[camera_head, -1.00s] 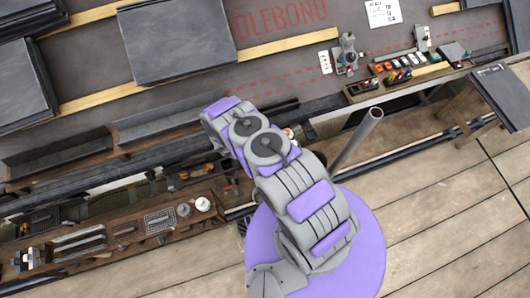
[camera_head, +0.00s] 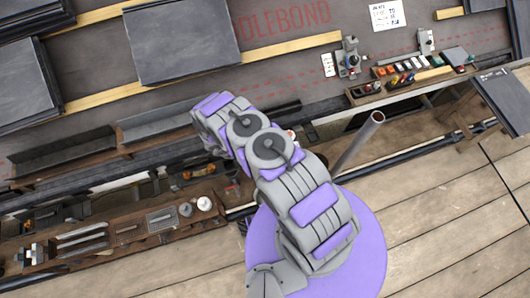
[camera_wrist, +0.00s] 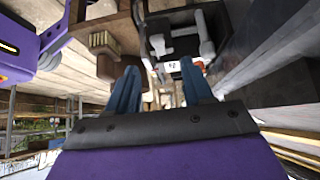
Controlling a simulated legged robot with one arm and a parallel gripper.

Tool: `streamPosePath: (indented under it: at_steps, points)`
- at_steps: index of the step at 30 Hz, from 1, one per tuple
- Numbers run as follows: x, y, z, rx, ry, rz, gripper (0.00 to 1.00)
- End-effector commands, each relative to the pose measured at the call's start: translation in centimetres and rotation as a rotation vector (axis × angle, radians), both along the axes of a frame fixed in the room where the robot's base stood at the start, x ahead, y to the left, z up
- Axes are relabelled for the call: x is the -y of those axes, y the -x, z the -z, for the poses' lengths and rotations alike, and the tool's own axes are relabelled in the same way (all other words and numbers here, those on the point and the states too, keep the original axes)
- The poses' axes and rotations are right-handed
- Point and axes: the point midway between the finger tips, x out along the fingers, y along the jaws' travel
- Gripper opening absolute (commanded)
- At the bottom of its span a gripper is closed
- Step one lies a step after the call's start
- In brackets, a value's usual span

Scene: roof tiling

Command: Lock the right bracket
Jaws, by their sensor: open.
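In the wrist view, the two blue fingers of my gripper (camera_wrist: 160,88) stand apart with nothing between them. Beyond the fingertips is a grey metal fitting (camera_wrist: 205,47) with a white label plate and a reddish part; it may be the right bracket, but I cannot tell whether it is locked. In the head view, my arm crosses the middle toward the roof edge and hides the gripper. A dark gutter-like trough (camera_head: 160,122) runs along that edge, to the left of my arm.
A wooden tool tray (camera_head: 110,240) lies at the lower left. Another tray with coloured tools (camera_head: 400,84) is at the upper right, beside a grey device (camera_head: 348,60). Dark slates (camera_head: 185,38) are stacked on the roof. A pole (camera_head: 358,142) stands right of my arm.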

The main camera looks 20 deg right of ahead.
Motion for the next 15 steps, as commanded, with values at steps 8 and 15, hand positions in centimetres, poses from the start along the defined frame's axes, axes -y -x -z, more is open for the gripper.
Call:
streamPosePath:
  at_steps: [8,15]
  points:
    - [-4.0,-0.2,-5.3,0.002,0.001,-0.002,0.51]
    - [-6.3,-0.2,-8.2,0.002,0.000,0.000,0.51]
